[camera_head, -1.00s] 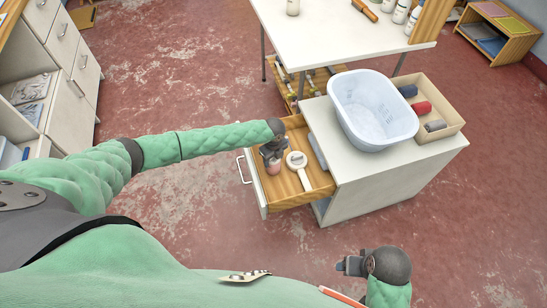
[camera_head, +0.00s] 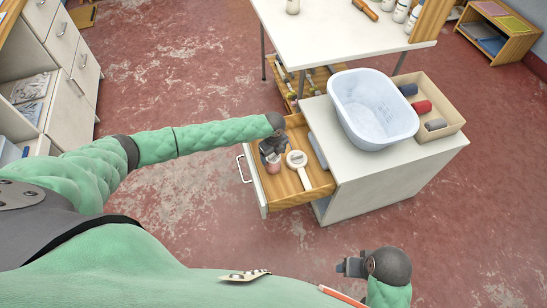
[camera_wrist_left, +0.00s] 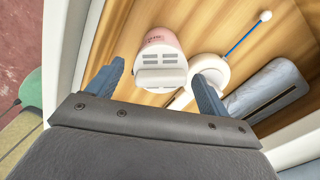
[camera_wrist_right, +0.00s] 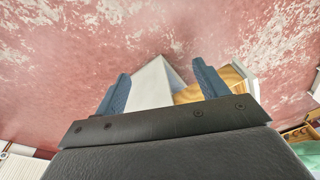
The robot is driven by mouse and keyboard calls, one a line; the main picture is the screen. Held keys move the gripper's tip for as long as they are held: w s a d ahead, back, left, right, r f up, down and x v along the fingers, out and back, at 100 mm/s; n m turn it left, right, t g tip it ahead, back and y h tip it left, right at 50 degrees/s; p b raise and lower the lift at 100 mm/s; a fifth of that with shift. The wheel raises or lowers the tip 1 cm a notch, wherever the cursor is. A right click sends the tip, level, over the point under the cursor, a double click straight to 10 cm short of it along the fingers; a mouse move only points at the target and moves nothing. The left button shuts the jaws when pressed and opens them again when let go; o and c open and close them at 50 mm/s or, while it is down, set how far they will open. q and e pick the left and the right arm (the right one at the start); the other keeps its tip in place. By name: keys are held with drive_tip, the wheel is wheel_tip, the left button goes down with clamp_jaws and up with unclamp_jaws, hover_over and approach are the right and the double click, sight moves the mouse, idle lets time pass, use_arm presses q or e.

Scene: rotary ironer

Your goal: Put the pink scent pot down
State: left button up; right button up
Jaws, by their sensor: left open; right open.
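The pink scent pot (camera_wrist_left: 161,58) is in the open drawer (camera_head: 318,183), on its wooden bottom. In the left wrist view it shows a pink body and a white slotted part. My left gripper (camera_wrist_left: 160,80) is open, with one finger on each side of the pot and visible gaps between. In the head view the gripper (camera_head: 272,158) is over the drawer and partly hides the pot (camera_head: 273,170). My right gripper (camera_wrist_right: 160,82) is open and empty, away from the drawer; it also shows in the head view (camera_head: 343,266).
A white round-headed tool (camera_head: 297,160) lies right beside the pot. A grey case (camera_wrist_left: 266,90) and a blue stick (camera_wrist_left: 243,38) are also in the drawer. A blue-white basket (camera_head: 372,108) and a box of rolls (camera_head: 451,115) stand on the cabinet top (camera_head: 350,160).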

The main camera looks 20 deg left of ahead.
use_arm(q)
wheel_tip(320, 180, up, 4)
drive_tip(key=shift+f, duration=0.25)
wheel_tip(320, 180, up, 5)
drive_tip(key=shift+r+b, duration=0.1)
drive_tip(key=shift+b, duration=0.4)
drive_tip(key=shift+r, duration=0.3)
drive_tip(key=shift+s+d+r, duration=0.1)
drive_tip(key=shift+d, duration=0.05)
drive_tip(key=s+d+r+n+t+h, duration=0.15)
drive_tip(key=s+d+n+h, duration=0.45)
drive_tip(key=s+d, duration=1.25)
drive_tip(key=s+a+r+n+y, duration=0.2)
drive_tip(key=s+a+n, duration=0.5)
drive_tip(key=s+n, duration=0.1)
drive_tip(key=s+a+r+n+y, duration=0.2)
drive_tip(key=s+a+n, duration=0.5)
drive_tip(key=s+n, duration=0.2)
drive_tip(key=shift+s+r, duration=0.4)
drive_tip(key=shift+s, duration=0.75)
use_arm(e)
drive_tip(key=shift+w+a+f+t, duration=0.3)
drive_tip(key=shift+w+a, duration=0.2)
drive_tip(key=shift+a, duration=0.25)
